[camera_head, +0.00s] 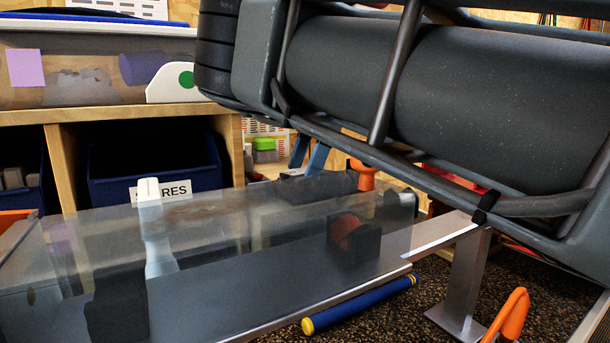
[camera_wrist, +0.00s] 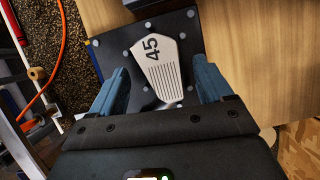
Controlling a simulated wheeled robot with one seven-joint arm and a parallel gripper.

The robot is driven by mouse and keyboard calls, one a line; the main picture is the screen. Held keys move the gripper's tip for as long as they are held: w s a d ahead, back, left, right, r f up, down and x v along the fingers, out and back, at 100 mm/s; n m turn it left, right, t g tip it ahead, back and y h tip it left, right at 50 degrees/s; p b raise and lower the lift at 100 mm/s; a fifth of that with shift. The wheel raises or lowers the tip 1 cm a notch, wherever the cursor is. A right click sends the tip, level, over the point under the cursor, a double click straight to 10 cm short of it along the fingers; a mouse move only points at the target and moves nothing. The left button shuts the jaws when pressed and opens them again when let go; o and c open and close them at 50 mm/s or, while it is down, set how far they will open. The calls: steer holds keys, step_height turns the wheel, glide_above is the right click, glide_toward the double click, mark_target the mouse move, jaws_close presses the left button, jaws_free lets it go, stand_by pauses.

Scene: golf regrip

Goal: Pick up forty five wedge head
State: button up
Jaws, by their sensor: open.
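The forty five wedge head (camera_wrist: 160,65) shows in the wrist view as a pale grey metal piece with grooves and a black "45". It lies on a dark square pad (camera_wrist: 188,25) with several light round spots. My gripper (camera_wrist: 160,92) is open, its two blue-grey fingers on either side of the lower part of the wedge head. I cannot tell whether the fingers touch it. The narrow lower end of the head is close to the gripper's dark palm. In the head view my arm's dark links fill the upper right, and I cannot make out the wedge head there.
The pad lies on a wooden surface (camera_wrist: 265,60) with clear room to its right. An orange cable (camera_wrist: 60,50) runs at the left.

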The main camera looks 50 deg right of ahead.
steer(key=shift+c, duration=0.2)
steer(key=c, duration=1.1)
steer(key=shift+r, duration=0.1)
step_height(320, 180, up, 10)
steer(key=shift+d+f+p, duration=0.1)
steer(key=shift+p, duration=0.25)
